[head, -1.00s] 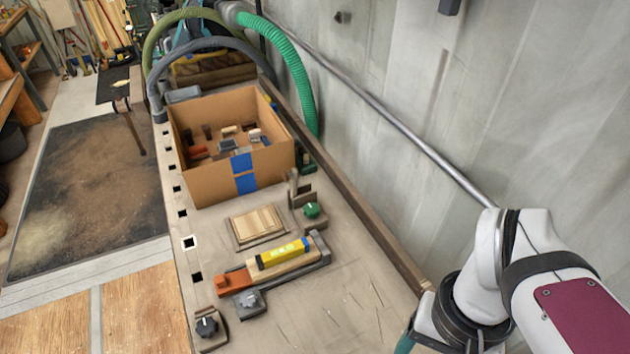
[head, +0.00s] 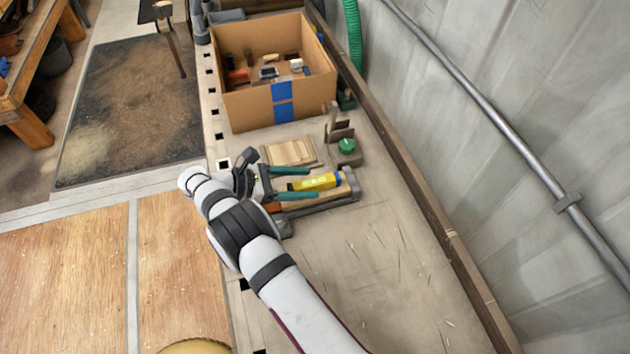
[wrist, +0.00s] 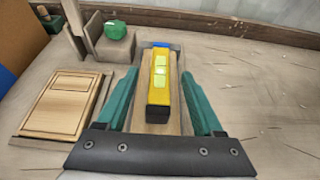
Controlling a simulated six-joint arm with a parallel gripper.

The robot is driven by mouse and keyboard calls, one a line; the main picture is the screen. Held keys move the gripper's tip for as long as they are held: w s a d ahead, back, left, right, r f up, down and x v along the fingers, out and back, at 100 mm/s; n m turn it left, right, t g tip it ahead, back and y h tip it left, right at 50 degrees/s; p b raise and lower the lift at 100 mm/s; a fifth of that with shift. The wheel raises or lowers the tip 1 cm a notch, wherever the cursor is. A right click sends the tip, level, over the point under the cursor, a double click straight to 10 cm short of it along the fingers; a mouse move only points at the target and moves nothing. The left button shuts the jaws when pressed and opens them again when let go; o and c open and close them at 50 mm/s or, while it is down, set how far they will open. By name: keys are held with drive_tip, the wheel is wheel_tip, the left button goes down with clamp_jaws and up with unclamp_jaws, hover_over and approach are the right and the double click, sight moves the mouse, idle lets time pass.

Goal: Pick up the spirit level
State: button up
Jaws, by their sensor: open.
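The yellow spirit level (head: 316,182) with a blue end lies on a wooden block in a holder on the bench. In the wrist view the spirit level (wrist: 159,80) lies lengthwise between my two green fingers, its blue end away from me. My gripper (head: 305,182) is open, reaching in from the left at the level's near end. In the wrist view my gripper (wrist: 160,95) has a finger on each side of the level, with gaps between. Whether the fingers are down at the level's height is hard to tell.
A cardboard box (head: 245,108) with several small items stands farther back. A wooden panel (head: 291,152) lies beside the level. A green knob (head: 347,146) on a wooden block stands behind it. The bench to the right is clear up to the raised edge (head: 420,200).

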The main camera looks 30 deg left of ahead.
drive_tip(key=shift+x, duration=1.2)
clamp_jaws()
